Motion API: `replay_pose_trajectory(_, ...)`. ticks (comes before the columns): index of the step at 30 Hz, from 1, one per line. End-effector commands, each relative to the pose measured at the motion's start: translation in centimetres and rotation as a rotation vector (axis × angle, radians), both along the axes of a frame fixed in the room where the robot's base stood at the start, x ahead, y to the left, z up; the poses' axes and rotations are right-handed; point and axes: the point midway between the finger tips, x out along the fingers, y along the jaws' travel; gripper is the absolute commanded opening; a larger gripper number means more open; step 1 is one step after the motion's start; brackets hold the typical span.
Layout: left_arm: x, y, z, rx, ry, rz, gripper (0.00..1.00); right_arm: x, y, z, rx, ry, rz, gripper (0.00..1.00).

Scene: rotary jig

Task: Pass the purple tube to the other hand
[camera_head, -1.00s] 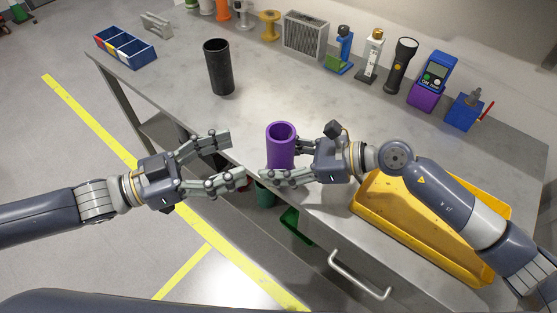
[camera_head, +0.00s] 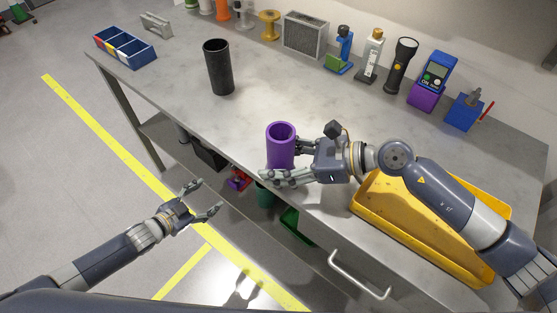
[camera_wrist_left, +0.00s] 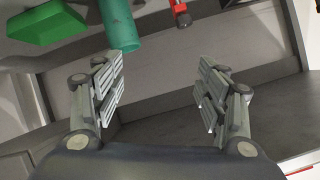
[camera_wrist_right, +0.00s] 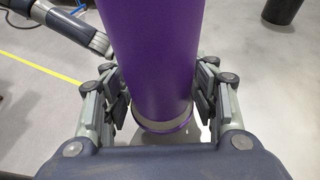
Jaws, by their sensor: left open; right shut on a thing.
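The purple tube (camera_head: 280,150) is upright near the front edge of the table in the head view. My right gripper (camera_head: 284,162) is shut around it from the right. In the right wrist view the purple tube (camera_wrist_right: 153,60) stands between both fingers of my right gripper (camera_wrist_right: 158,100), which press on its sides. My left gripper (camera_head: 207,198) is open and empty, low over the floor in front of the table, well apart from the tube. In the left wrist view the fingers of my left gripper (camera_wrist_left: 162,90) are spread with nothing between them.
A black cylinder (camera_head: 218,68) stands on the table at left. A yellow tray (camera_head: 372,222) lies at the right front, under my right arm. Several tools line the back. A drawer handle (camera_head: 358,276) sticks out below the tabletop. The table's middle is clear.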

Motion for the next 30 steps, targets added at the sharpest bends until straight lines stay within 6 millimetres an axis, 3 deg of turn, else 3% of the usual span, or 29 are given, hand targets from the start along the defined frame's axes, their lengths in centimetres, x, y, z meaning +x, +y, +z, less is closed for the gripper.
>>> replay_pose_trajectory(1, -0.8, 0.7, -2.9, 0.01, 0.047, 0.062, 0.67, 0.0, 0.0, 0.1, 0.001, -0.001, 0.0, 0.26)
replay_pose_trajectory(3, -2.0, 1.9, -6.3, 0.032, 0.109, 0.139, 0.67, 0.0, 0.0, 0.1, 0.001, -0.001, 0.0, 0.26)
replay_pose_trajectory(8, -6.6, 3.9, -13.5, 0.076, 0.263, 0.288, 0.67, 0.0, 0.0, 0.1, 0.001, -0.001, 0.0, 0.26)
replay_pose_trajectory(15, -16.4, 4.6, -22.1, 0.119, 0.506, 0.451, 0.67, 0.0, 0.0, 0.1, 0.001, -0.001, 0.0, 0.26)
replay_pose_trajectory(24, -30.8, 2.1, -29.0, 0.154, 0.809, 0.58, 0.67, 0.0, 0.0, 0.1, 0.001, -0.001, 0.0, 0.26)
replay_pose_trajectory(30, -38.4, -0.1, -31.0, 0.167, 0.963, 0.624, 0.67, 0.0, 0.0, 0.1, 0.001, -0.001, 0.0, 0.26)
